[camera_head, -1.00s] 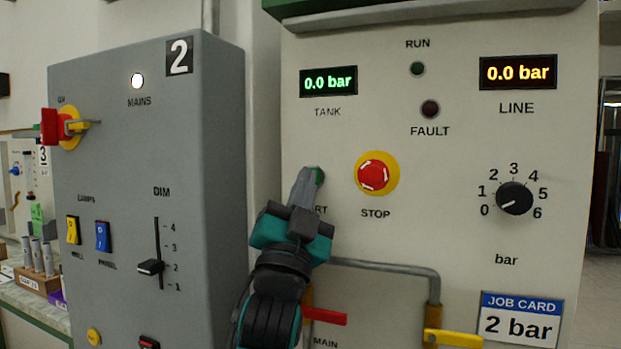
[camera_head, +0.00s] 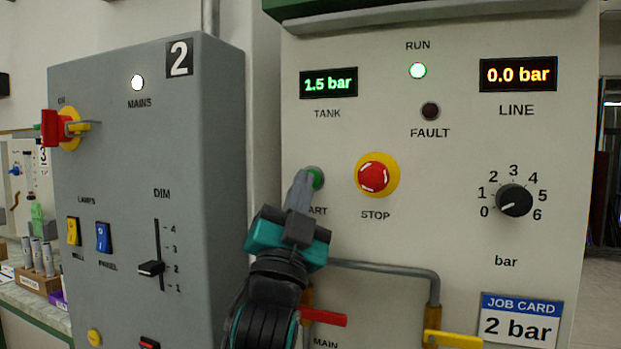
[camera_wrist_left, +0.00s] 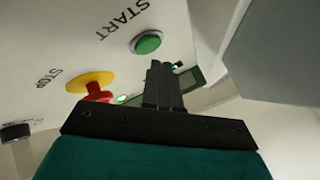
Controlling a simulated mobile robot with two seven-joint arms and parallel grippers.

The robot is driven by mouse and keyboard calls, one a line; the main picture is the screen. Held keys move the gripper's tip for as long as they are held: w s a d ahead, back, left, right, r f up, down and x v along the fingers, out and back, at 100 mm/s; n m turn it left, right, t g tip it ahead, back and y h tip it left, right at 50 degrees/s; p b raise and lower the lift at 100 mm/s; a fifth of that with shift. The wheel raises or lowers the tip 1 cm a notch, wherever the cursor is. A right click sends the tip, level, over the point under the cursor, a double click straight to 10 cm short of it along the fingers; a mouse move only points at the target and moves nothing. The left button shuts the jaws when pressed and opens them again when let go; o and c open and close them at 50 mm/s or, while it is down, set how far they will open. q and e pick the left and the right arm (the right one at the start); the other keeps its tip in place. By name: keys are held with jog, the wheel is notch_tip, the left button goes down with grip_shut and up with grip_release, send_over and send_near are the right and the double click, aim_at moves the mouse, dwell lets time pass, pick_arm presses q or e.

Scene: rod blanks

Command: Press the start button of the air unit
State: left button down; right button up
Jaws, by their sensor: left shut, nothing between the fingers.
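The green start button (camera_head: 316,178) is on the pale front panel of the air unit (camera_head: 450,130), left of the red stop button (camera_head: 373,176) with its yellow ring. My left gripper (camera_head: 302,178) is shut and empty, its fingertips in front of the button's left part and covering some of the START label. In the left wrist view the start button (camera_wrist_left: 148,43) shows whole, just beyond the shut fingers (camera_wrist_left: 158,68), with a small gap in the picture. The green RUN lamp (camera_head: 418,71) is lit, and the TANK display (camera_head: 328,83) reads 1.5 bar. My right gripper is not in view.
The LINE display (camera_head: 518,73) reads 0.0 bar, and the FAULT lamp (camera_head: 430,111) is dark. The pressure knob (camera_head: 514,200) points near 0. A job card (camera_head: 520,320) says 2 bar. Below are a red lever (camera_head: 323,317) and a yellow lever (camera_head: 453,339). A grey cabinet (camera_head: 130,200) stands left.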

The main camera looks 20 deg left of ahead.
pick_arm(q)
jog(key=s+p, duration=0.1)
jog(key=s, duration=0.4)
jog(key=shift+d, duration=0.15)
dwell(0.3)
dwell(0.6)
